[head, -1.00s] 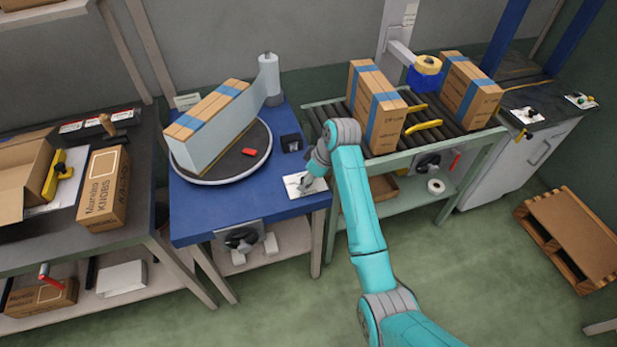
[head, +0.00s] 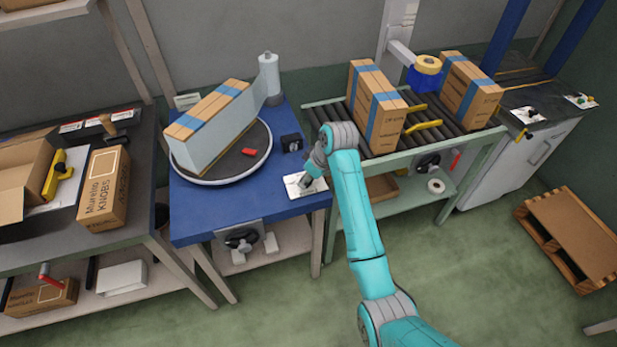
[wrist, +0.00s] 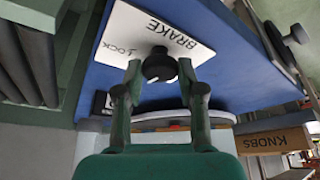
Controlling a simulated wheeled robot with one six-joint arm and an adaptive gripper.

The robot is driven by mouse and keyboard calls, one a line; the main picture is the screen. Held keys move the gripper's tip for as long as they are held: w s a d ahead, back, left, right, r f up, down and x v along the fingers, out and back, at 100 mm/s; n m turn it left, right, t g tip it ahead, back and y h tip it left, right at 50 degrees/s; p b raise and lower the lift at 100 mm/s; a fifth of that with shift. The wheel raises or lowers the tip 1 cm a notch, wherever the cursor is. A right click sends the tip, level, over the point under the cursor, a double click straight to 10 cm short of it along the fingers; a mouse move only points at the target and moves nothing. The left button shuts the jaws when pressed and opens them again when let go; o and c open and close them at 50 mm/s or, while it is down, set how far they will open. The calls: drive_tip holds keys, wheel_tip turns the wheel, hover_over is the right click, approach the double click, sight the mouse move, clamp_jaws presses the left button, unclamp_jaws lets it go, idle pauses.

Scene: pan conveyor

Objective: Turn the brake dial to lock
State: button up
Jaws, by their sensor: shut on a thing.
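The brake dial (wrist: 159,64) is a round black knob on a white plate (wrist: 137,33) printed BRAKE and LOCK. The plate (head: 313,187) lies on the front right corner of the blue table. In the wrist view the two fingers of my gripper (wrist: 160,70) are on either side of the knob, shut on it. Small pale marks show at the knob's near edge, but I cannot tell its setting for sure. In the head view my gripper (head: 307,181) is over the plate and hides the knob.
A round turntable (head: 262,160) with wrapped boxes (head: 205,120) stands behind the plate on the blue table (head: 200,225). A small black block (head: 291,143) sits near it. A roller conveyor (head: 335,118) with boxes (head: 378,105) is at the right.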

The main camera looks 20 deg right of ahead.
drive_tip(key=m, duration=0.2)
drive_tip(key=m+h, duration=0.2)
drive_tip(key=m, duration=0.1)
drive_tip(key=shift+a+m+t, duration=0.25)
drive_tip(key=shift+m+t, duration=0.05)
drive_tip(key=shift+m+h, duration=1)
drive_tip(key=shift+m, duration=1.2)
drive_tip(key=o, duration=1.1)
drive_tip(key=v, duration=1.2)
drive_tip(key=shift+a, duration=0.1)
drive_tip(key=shift+f, duration=0.1)
